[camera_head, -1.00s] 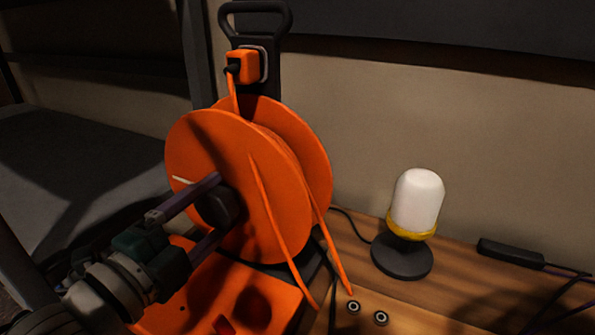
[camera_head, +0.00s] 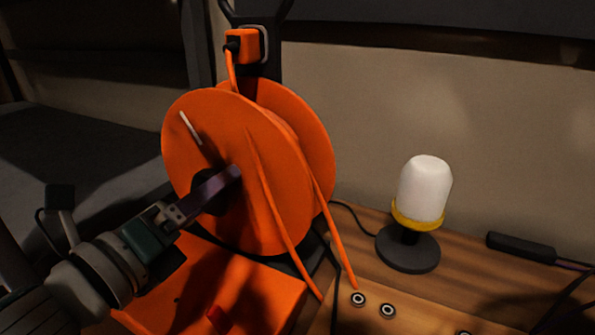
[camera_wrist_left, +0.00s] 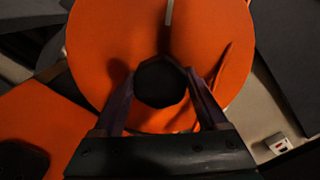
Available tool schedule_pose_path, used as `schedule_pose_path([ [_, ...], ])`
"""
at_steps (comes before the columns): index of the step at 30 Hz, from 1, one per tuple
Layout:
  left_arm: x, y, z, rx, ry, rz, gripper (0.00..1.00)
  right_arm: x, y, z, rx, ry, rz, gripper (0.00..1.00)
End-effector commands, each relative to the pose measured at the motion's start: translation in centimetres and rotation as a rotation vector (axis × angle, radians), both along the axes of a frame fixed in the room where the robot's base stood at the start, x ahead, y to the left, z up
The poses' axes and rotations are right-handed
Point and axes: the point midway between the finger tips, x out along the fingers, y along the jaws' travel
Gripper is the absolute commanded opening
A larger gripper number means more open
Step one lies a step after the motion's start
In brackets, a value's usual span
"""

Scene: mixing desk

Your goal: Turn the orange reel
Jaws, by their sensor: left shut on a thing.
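The orange reel (camera_head: 240,180) stands upright on its dark stand, with an orange cable running off it to the wooden desk. A short white mark (camera_head: 190,128) shows on its front disc, at the upper left in the head view and at the top in the left wrist view (camera_wrist_left: 169,12). My left gripper (camera_head: 222,190) is at the reel's centre, its fingers shut on the dark hub (camera_wrist_left: 160,83). The wrist view shows one finger on each side of the hub. The hub is mostly hidden by the fingers in the head view. My right gripper is not in view.
An orange base panel (camera_head: 225,285) lies below the reel. A white lamp with a yellow ring (camera_head: 424,190) stands to the right on the wooden desk. A black bar (camera_head: 520,247) lies farther right. An orange plug (camera_head: 243,45) sits above the reel.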

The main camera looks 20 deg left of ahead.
Motion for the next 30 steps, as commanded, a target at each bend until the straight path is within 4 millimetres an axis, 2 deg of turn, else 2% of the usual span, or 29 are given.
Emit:
schedule_pose_path([
  [6, 0.0, 0.0, -0.2, 0.183, -0.015, -0.001, 0.0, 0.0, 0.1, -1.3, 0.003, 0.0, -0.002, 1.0],
  [15, 0.0, -0.1, -0.1, 0.355, -0.028, -0.001, 0.0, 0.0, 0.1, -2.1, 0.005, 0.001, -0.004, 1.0],
  [30, 0.0, -0.1, 0.0, 0.429, -0.032, 0.0, 0.0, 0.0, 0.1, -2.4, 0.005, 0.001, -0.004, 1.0],
])
